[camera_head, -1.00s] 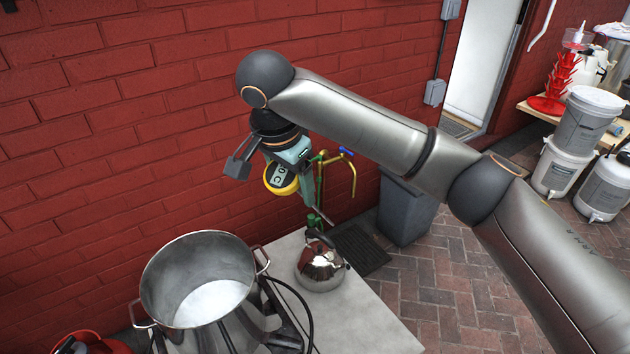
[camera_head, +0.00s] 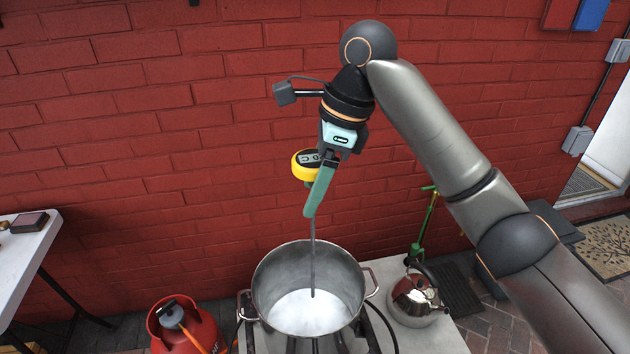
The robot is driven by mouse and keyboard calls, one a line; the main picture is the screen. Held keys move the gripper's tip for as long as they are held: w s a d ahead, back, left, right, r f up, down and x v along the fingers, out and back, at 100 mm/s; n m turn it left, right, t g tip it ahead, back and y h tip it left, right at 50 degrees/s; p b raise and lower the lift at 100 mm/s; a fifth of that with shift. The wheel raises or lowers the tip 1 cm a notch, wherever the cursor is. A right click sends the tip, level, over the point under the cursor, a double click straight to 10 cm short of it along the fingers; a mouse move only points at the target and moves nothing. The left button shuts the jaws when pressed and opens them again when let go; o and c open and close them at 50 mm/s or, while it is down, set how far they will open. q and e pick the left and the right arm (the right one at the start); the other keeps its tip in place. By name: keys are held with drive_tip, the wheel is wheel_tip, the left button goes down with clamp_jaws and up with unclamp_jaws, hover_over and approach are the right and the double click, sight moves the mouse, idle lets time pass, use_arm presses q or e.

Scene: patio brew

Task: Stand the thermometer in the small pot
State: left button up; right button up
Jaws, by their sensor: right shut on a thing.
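The thermometer (camera_head: 304,165) has a yellow round head with a grey display and a long thin metal probe. My right gripper (camera_head: 318,195) is shut on it just below or beside the head; the finger hides part of it. The probe points down, nearly upright. In the picture its lower end overlaps the inside of the open metal pot (camera_head: 262,300); I cannot tell whether the tip touches the bottom. The pot stands on a burner and has side handles and a pale inside. My left gripper is not in view.
A shiny kettle (camera_head: 416,302) stands on the pale table (camera_head: 447,338) right of the pot. A red gas cylinder (camera_head: 200,328) is at the left of it. A black hose runs beside the pot. The brick wall (camera_head: 150,130) is close behind. A white table (camera_head: 22,250) is at far left.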

sight(314, 254)
drive_tip(key=shift+f, duration=6.45)
drive_tip(key=shift+f+b, duration=0.5)
drive_tip(key=shift+f, duration=0.1)
wheel_tip(314, 254, down, 2)
drive_tip(key=shift+f+b, duration=0.1)
drive_tip(key=shift+b, duration=1.05)
drive_tip(key=shift+f+p, duration=0.45)
drive_tip(key=shift+f, duration=6.05)
drive_tip(key=o, duration=1.4)
drive_tip(key=shift+c, duration=0.2)
